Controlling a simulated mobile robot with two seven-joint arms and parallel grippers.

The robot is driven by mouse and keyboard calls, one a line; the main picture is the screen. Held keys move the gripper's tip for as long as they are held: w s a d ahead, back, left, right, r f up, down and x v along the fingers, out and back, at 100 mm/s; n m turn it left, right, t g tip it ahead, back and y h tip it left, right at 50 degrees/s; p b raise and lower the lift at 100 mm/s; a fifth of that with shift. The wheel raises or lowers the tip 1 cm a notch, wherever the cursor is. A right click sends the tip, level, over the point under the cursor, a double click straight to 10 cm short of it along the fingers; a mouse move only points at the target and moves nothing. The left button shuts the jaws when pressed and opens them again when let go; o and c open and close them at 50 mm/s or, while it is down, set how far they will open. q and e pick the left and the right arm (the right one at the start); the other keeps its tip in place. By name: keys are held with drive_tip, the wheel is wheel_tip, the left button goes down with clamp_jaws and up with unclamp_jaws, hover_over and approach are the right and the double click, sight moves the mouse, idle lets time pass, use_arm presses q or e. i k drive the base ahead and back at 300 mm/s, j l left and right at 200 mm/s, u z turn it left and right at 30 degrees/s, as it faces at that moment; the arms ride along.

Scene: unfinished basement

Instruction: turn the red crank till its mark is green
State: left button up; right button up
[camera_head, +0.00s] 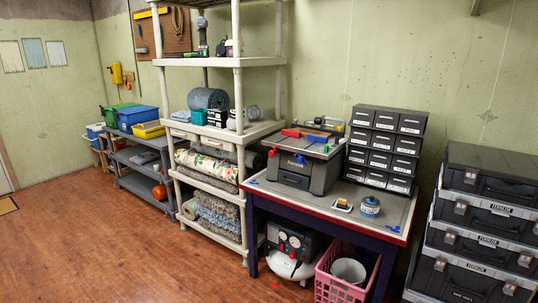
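A small benchtop machine (310,178) with a dark body and a light top stands on the workbench right of the centre. A small red part (271,152) sticks out at the left of its front, just under the top; it may be the red crank, but it is too small to tell. I cannot make out any mark or its colour. Neither of my grippers is in view.
The workbench (262,194) also holds a drawer cabinet (385,148) and a blue tin (370,206). Below are a compressor (291,250) and a pink basket (345,284). Stacked toolboxes (478,225) stand at right, shelving (238,100) at left. The wooden floor (110,250) at front left is clear.

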sight(271, 153)
drive_tip(key=i+l+z, duration=0.1)
drive_tip(key=i+l, duration=0.2)
drive_tip(key=i, duration=0.3)
drive_tip(key=i+l+z, duration=0.1)
drive_tip(key=i+l, duration=0.15)
drive_tip(key=i, duration=0.35)
drive_tip(key=i+l+z, duration=0.1)
drive_tip(key=i, duration=0.5)
drive_tip(key=i+l+z, duration=0.1)
drive_tip(key=i+l, duration=0.15)
drive_tip(key=i, duration=0.35)
